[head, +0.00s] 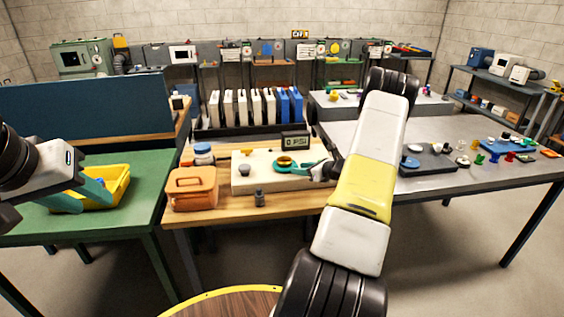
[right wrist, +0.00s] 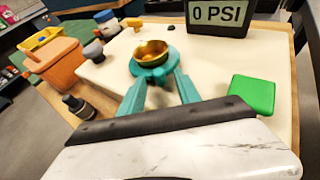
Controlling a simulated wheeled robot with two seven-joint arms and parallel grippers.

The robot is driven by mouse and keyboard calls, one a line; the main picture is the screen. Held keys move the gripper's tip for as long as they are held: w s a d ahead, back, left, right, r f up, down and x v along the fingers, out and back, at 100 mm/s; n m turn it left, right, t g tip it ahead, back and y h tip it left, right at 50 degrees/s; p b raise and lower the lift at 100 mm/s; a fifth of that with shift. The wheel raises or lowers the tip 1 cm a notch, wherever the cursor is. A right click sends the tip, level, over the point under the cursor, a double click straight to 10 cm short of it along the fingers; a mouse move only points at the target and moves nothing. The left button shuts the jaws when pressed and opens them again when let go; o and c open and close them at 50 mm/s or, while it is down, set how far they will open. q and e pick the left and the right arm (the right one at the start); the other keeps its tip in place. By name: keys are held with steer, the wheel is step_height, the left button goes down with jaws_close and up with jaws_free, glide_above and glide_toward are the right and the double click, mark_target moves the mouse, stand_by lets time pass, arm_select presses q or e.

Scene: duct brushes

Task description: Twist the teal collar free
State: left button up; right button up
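The teal collar (right wrist: 155,72) sits around a brass-coloured ring or cup (right wrist: 151,52) on the cream board in the right wrist view. In the head view the collar (head: 285,169) is just left of my right gripper (head: 307,168). In the right wrist view the teal fingers of my right gripper (right wrist: 162,84) reach the collar's near side, one towards each side. Teal on teal hides whether they grip it. My left gripper (head: 82,195) is open and empty over the yellow bin at the left.
The cream board (head: 240,182) lies on a wooden table, with a grey knob (head: 244,169) and a 0 PSI display (head: 295,141). A green block (right wrist: 252,95) lies right of my right gripper. An orange box (head: 192,188) stands left. The yellow bin (head: 122,178) is on the green table.

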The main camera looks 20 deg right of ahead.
steer(key=shift+w+f, duration=0.1)
steer(key=shift+w, duration=0.1)
jaws_close()
steer(key=shift+w+d+n+g+y, duration=0.45)
steer(key=shift+d+n+y, duration=0.15)
steer(key=shift+n+y, duration=0.35)
steer(key=shift+w+d+n+g+y, duration=0.3)
steer(key=shift+n+g+y, duration=0.25)
steer(key=shift+n+y, duration=0.15)
steer(key=shift+w+d+n+g+y, duration=0.25)
steer(key=shift+w+n+g+y, duration=0.05)
steer(key=shift+n+g+y, duration=0.3)
